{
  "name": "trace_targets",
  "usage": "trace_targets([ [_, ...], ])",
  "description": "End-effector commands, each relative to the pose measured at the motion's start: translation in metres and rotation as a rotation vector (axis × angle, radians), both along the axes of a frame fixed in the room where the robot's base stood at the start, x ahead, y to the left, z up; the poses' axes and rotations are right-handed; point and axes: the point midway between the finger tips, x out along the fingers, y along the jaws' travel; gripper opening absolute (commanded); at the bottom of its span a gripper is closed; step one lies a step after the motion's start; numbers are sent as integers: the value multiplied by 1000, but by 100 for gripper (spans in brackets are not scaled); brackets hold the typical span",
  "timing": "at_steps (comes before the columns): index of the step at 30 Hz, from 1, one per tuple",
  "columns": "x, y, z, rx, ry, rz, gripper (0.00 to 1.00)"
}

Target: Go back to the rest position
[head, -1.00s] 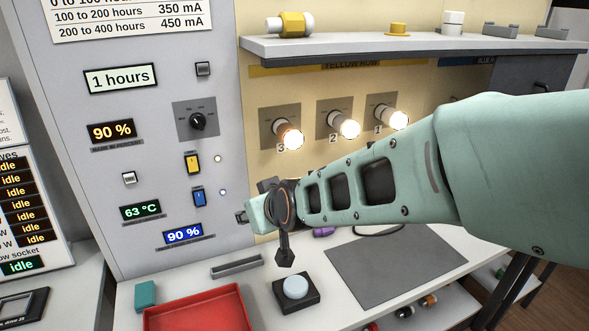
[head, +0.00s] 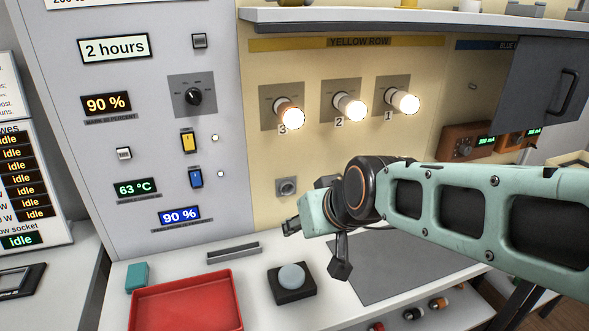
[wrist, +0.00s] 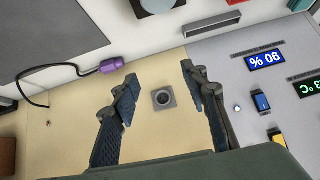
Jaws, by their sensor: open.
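My gripper (wrist: 161,105) is open and empty in the wrist view, with its two dark fingers apart. Between and beyond them a small grey square socket (wrist: 163,98) shows on the cream wall. In the head view my gripper (head: 292,228) is seen from the side, above the bench and in front of the panel; its fingers are mostly hidden by the wrist. The same socket (head: 286,187) is just above it there.
A red tray (head: 187,301), a black box with a round pale button (head: 291,277) and a teal block (head: 136,276) are on the bench. Three lit lamps (head: 349,108) stick out of the wall. A purple plug with a black cable (wrist: 111,65) lies near the grey mat.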

Motion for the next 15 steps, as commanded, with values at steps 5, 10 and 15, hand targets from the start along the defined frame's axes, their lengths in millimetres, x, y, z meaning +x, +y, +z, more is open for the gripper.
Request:
trace_targets([
  [5,0,0,0,0,0,0,41],
  [10,0,0,0,-1,0,1,41],
  [15,-8,-8,2,-1,14,-16,41],
])
